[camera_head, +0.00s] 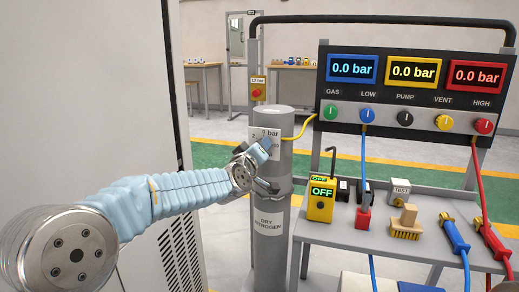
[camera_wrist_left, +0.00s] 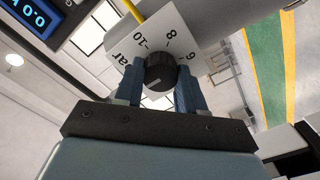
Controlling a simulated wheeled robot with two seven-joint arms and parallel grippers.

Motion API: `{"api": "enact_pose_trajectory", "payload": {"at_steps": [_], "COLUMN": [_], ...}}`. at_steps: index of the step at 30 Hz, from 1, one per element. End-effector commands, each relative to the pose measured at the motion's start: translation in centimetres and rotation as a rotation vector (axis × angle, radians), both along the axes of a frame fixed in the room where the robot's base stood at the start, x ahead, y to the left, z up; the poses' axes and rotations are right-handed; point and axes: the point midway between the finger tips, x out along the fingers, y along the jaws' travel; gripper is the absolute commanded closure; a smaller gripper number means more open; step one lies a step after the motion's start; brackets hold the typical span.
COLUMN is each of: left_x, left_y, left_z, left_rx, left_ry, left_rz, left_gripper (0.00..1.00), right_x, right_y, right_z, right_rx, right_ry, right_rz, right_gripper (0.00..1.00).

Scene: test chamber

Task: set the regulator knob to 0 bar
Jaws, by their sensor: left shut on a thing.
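The dark regulator knob (camera_wrist_left: 160,70) sits on a white dial plate (camera_wrist_left: 125,42) in the left wrist view. The figures 10, 8 and 6 and part of "bar" show on the plate; the rest is hidden. A pale mark shows on the knob, but I cannot tell which figure it points to. My left gripper (camera_wrist_left: 159,84) is shut on the knob, with a blue finger on each side. In the head view, my left gripper (camera_head: 264,148) is at the plate (camera_head: 258,136) on the grey dry nitrogen cylinder (camera_head: 271,205) and hides the knob. My right gripper is not in view.
The panel (camera_head: 330,100) right of the cylinder has three displays, each reading 0.0 bar. A yellow hose (camera_head: 300,132) runs from the cylinder to it. A yellow OFF box (camera_head: 321,198) stands on a grey bench (camera_head: 350,235). A tall grey cabinet (camera_head: 80,100) stands at left.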

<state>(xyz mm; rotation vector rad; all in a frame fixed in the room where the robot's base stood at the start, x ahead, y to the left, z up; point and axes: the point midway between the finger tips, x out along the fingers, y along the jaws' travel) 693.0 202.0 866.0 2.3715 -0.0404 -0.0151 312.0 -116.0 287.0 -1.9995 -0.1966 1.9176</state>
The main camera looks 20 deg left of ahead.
Motion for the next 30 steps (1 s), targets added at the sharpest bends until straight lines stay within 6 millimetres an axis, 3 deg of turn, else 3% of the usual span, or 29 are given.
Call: {"api": "enact_pose_trajectory", "payload": {"at_steps": [4, 5, 9, 20, 23, 30], "left_x": [0.0, 0.0, 0.0, -0.5, -1.9, -7.7], "left_y": [-0.1, -0.1, -0.1, 0.0, 0.0, 0.3], "left_z": [-0.3, -0.3, -0.2, 0.0, 0.0, 0.0], "left_rx": [0.002, 0.002, 0.001, -0.001, -0.002, -0.003], "left_ry": [0.007, 0.007, 0.005, 0.001, 0.001, 0.001], "left_rz": [-0.004, -0.004, -0.002, -0.001, -0.002, -0.002], "left_gripper": [0.91, 0.58, 0.36, 0.36, 0.36, 0.36], "right_x": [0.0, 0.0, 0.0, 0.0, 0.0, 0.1], "right_y": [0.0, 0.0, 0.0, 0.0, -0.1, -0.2], "right_z": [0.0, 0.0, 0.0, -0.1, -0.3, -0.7], "right_rx": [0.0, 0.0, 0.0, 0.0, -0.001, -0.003], "right_ry": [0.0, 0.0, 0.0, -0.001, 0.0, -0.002], "right_rz": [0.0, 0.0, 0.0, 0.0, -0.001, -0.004], "right_gripper": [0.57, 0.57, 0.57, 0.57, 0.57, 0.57]}}
